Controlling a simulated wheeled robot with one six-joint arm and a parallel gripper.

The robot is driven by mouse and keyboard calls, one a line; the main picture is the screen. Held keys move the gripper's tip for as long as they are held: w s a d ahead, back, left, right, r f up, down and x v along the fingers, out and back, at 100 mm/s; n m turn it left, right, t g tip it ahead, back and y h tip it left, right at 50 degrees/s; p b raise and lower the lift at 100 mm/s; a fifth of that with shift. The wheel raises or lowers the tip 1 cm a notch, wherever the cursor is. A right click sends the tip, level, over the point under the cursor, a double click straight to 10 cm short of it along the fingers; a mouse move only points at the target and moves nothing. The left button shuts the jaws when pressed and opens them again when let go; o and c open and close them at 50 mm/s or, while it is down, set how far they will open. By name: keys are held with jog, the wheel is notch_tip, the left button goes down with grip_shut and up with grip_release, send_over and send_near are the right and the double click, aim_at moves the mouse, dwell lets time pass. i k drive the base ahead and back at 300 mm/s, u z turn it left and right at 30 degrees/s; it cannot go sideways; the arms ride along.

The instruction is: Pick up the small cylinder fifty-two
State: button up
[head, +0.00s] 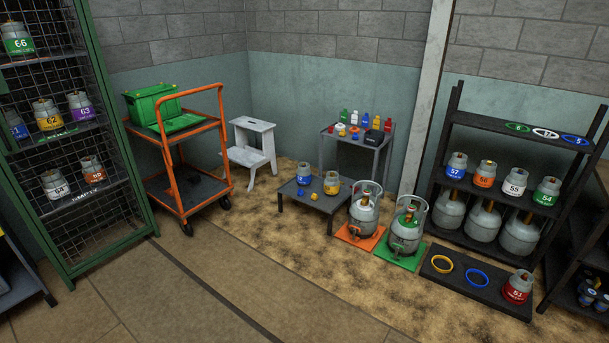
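No label that clearly reads fifty-two shows in the head view. Two small grey cylinders stand upright on the low dark table in the middle: one with a blue band (304,176) and one with a yellow band (332,184). Their numbers are too small to read surely. A red-banded cylinder marked 51 (517,287) stands at the right end of a low black platform (465,292). Cylinders marked 57 (456,168), 56 (485,175), 55 (514,183) and 54 (546,192) stand on the right rack. My gripper is not in view.
An orange trolley (183,150) holds a green crate. A green mesh cage (118,190) with more cylinders is left. The floor in front is clear.

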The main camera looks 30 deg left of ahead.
aim_at(303, 173)
jog(key=u, duration=0.35)
jog(key=i, duration=0.6)
jog(key=u, duration=1.15)
jog(key=i, duration=1.25)
jog(key=u, duration=0.7)
jog(key=i, duration=2.05)
jog(key=z, duration=0.45)
jog(key=i, duration=1.25)
jog(key=z, duration=1.3)
jog(key=i, duration=0.9)
jog(key=z, duration=0.6)
